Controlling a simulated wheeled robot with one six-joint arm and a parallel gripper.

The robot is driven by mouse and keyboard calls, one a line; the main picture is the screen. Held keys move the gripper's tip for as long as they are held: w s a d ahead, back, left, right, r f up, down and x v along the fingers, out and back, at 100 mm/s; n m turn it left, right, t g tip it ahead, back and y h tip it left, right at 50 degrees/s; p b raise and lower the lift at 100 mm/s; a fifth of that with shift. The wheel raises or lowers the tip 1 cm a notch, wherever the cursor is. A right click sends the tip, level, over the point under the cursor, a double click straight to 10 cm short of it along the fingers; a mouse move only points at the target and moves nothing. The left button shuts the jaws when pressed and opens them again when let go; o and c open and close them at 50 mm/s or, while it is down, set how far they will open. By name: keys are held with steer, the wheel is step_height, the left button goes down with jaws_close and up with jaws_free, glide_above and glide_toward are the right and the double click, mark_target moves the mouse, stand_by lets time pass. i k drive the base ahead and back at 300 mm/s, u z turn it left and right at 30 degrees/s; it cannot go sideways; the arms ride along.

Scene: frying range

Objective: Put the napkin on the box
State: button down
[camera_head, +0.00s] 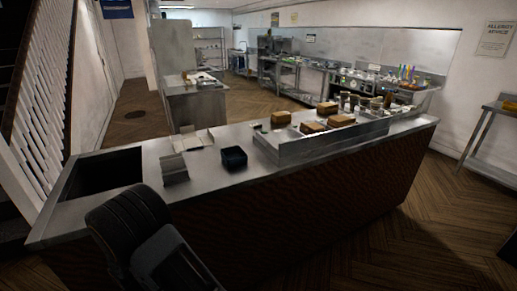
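I cannot pick out a napkin for certain. A small grey metal holder (174,168) stands on the near counter, left of middle, with pale open flaps (193,140) just behind it; I cannot tell whether either holds napkins. A small black open-topped box (233,157) sits to the right of the holder, apart from it. Several brown boxes or blocks (341,120) lie on the raised steel section at the counter's right. Dark parts of my own arm show at the lower left, in front of the counter. The fingertips of my gripper do not show.
The long steel counter (215,184) has a dark rectangular opening (104,172) at its left end. Jars (349,102) stand behind the brown blocks. A second steel unit (196,103) stands behind. A white railing rises at the left.

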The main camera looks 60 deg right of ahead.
mark_target(315, 126)
steer(key=u, duration=1.85)
steer(key=k, duration=2.15)
steer(key=z, duration=1)
